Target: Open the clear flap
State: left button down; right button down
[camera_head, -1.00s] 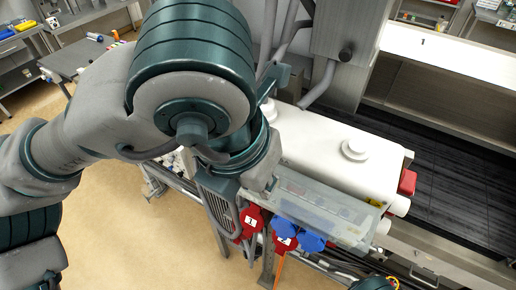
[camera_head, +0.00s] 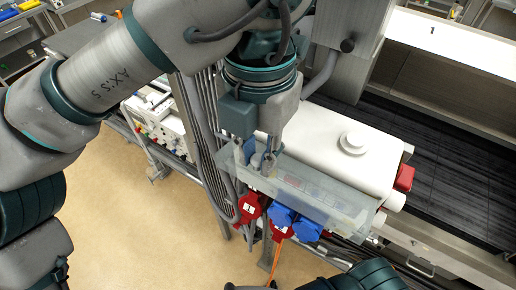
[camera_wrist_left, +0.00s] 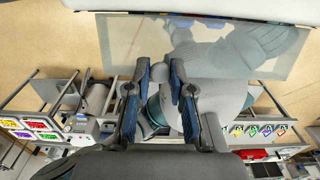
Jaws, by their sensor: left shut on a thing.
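The clear flap (camera_head: 325,197) is a long see-through panel along the front of the white housing, just above the red and blue sockets. In the head view my left gripper (camera_head: 268,163) points down at the flap's left part. In the left wrist view the flap (camera_wrist_left: 235,48) spans the upper part of the picture, and the fingertips (camera_wrist_left: 159,68) overlap its near edge. The left gripper is shut on the flap. The exact contact is hard to see. Dark teal parts of my right arm show at the bottom edge; its gripper is out of view.
The white housing (camera_head: 338,150) with a round cap lies behind the flap. Red sockets (camera_head: 250,207) and blue sockets (camera_head: 308,229) sit below it. Grey pipes (camera_head: 205,140) run down at left. A dark-floored hood (camera_head: 440,150) stands at right. The floor at lower left is clear.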

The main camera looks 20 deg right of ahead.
pick_arm(q)
jog(key=shift+f, duration=0.15)
jog(key=c, duration=1)
grip_release()
jog(key=shift+d, duration=0.1)
jog(key=shift+w+d, duration=0.1)
jog(key=shift+w, duration=0.05)
jog(key=shift+a, duration=0.2)
